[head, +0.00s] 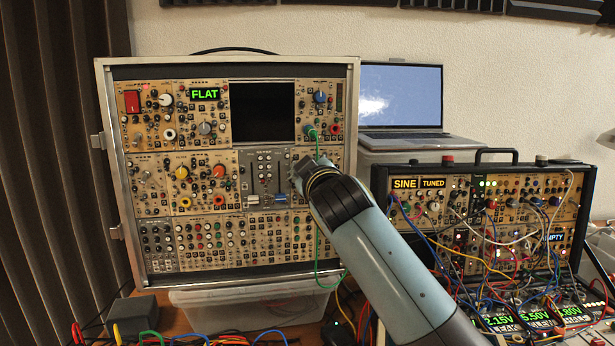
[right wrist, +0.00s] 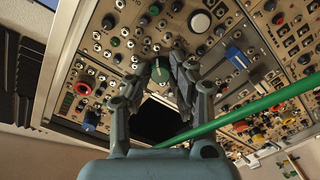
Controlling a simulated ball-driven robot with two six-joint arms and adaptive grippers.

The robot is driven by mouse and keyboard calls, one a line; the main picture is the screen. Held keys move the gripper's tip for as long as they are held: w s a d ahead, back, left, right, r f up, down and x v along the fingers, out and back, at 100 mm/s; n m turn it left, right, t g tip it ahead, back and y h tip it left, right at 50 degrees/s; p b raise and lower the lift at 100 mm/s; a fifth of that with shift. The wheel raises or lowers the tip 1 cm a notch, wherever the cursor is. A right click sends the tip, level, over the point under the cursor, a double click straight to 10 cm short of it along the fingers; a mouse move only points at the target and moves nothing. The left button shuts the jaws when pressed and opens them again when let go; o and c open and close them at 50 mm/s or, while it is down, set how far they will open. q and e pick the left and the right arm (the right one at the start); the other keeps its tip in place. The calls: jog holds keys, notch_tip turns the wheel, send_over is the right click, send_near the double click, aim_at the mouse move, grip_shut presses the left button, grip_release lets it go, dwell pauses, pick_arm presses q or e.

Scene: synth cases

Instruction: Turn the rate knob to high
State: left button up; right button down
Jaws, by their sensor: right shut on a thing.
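The tall synth case (head: 103,190) stands at centre-left with rows of tan modules. My right gripper (head: 299,166) comes in from the lower right to its right-hand modules. No knob lettering is legible, so I cannot tell what the rate scale reads. In the head view the fingertips are small and the gripper hides part of the panel. A green piece (head: 311,132) and a blue knob (head: 320,97) show just above it.
A green cable (right wrist: 235,113) crosses close beside my right gripper and hangs down the case front. A lower synth case (head: 480,157) with many patch cables stands at right. A laptop (head: 400,96) is behind. A dark screen (head: 262,112) reads nothing; a small display (head: 205,93) reads FLAT.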

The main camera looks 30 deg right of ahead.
jog(key=shift+f+m+b, duration=0.25)
jog(key=shift+m+b, duration=0.15)
jog(key=shift+m, duration=0.4)
jog(key=c, duration=1.2)
grip_release()
jog(key=shift+r, duration=0.15)
jog(key=v, duration=1.2)
jog(key=shift+s, duration=0.1)
